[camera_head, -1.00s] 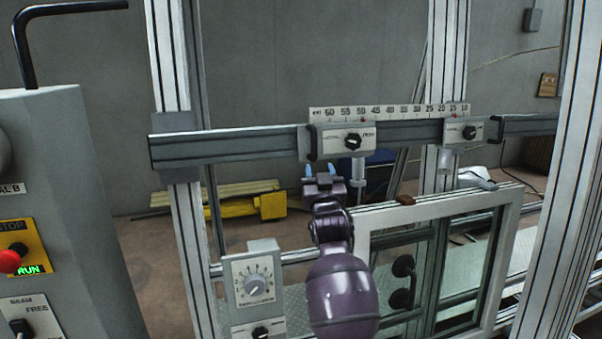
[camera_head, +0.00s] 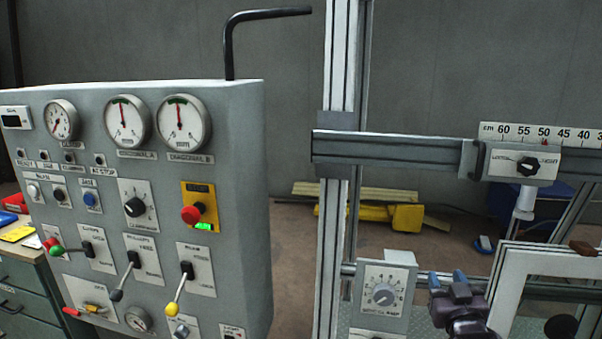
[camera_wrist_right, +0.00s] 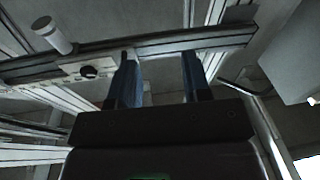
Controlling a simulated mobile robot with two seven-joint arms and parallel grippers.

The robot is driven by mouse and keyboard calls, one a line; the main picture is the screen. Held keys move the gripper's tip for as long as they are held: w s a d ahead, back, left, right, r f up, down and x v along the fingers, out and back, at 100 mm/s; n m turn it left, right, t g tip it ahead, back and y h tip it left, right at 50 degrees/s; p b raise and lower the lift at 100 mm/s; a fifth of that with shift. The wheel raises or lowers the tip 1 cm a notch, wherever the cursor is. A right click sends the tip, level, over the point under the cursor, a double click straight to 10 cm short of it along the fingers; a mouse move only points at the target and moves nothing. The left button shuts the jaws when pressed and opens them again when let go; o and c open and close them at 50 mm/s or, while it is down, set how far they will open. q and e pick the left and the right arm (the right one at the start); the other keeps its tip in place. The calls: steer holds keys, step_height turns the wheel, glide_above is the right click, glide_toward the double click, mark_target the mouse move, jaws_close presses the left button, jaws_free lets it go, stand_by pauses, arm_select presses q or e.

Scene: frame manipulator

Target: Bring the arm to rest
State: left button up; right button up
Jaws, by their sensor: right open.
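My right gripper (camera_head: 449,280) is at the lower right of the head view, in front of the frame machine and just right of the numbered dial box (camera_head: 385,290). Its two blue fingertips point up and stand apart, with nothing between them. In the right wrist view the open gripper (camera_wrist_right: 155,80) shows its blue fingers against the horizontal rail (camera_wrist_right: 200,38) higher up. The rest of the right arm is mostly cut off by the bottom of the head view. My left gripper does not show.
A grey control cabinet (camera_head: 235,130) with gauges, levers and a red stop button (camera_head: 191,214) stands at left. The rail carries a ruler (camera_head: 540,133) and a clamp block (camera_head: 522,163). A white window frame (camera_head: 540,262) is right of the gripper. A yellow object (camera_head: 407,217) lies behind on the floor.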

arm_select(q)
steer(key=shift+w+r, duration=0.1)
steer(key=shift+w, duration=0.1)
arm_select(e)
steer(key=s+a+f+g+y, duration=0.1)
steer(key=s+f+g, duration=0.6)
steer(key=s+f, duration=1.8)
steer(key=shift+s+a+f+n+y, duration=0.4)
steer(key=shift+s+a, duration=0.35)
steer(key=shift+s, duration=0.35)
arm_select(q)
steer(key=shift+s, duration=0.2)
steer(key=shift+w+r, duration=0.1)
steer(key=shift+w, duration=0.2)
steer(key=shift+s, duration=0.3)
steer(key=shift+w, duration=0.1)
